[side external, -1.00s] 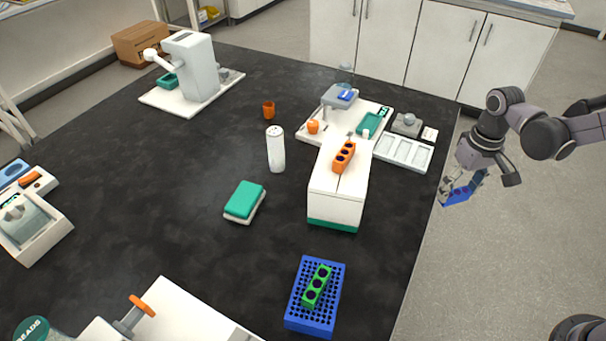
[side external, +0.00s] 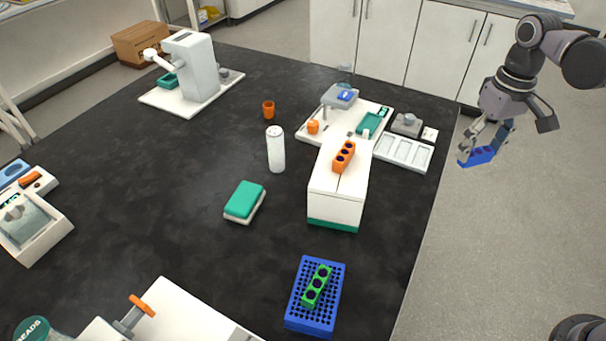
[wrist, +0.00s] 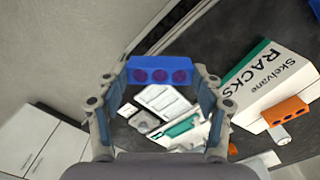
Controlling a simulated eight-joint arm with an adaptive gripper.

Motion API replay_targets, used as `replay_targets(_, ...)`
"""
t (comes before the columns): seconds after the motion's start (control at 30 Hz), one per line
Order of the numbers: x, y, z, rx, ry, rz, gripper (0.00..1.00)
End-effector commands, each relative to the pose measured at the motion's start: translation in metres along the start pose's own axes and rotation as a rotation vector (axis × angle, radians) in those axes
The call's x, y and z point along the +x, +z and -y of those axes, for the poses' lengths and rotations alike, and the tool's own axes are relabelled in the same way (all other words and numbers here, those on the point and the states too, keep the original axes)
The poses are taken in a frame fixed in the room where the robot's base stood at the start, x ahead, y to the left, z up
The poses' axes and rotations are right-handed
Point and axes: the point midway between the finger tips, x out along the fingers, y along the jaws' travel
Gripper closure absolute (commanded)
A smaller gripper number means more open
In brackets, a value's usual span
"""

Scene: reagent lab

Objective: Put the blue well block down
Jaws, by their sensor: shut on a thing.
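The blue well block (side external: 477,157) is held in my gripper (side external: 488,145), off the right edge of the black bench and above the floor. In the wrist view the block (wrist: 160,62) spans between the two fingers of my gripper (wrist: 160,80), with three dark wells in a row along its face. The fingers are shut on its two ends. In the side view the block is slightly tilted and nothing is under it but the grey floor far below.
The white racks box (side external: 338,200) carries an orange well block (side external: 344,157). A green well block (side external: 316,286) lies on a blue perforated rack (side external: 328,318) at the front. A white tray station (side external: 404,152) is near the bench's right edge. Black bench (side external: 190,180) is clear around the teal-topped sponge (side external: 244,199).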

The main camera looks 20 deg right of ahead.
Motion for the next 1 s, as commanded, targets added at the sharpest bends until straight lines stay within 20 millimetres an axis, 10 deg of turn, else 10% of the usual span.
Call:
replay_targets(0.43,-0.071,0.000,0.000,0.000,0.000,0.000,0.62)
replay_targets(0.77,-0.080,-0.043,0.072,-0.172,0.000,0.000,0.62)
replay_targets(1.0,-0.084,-0.071,0.167,-0.364,-0.001,0.000,0.62)
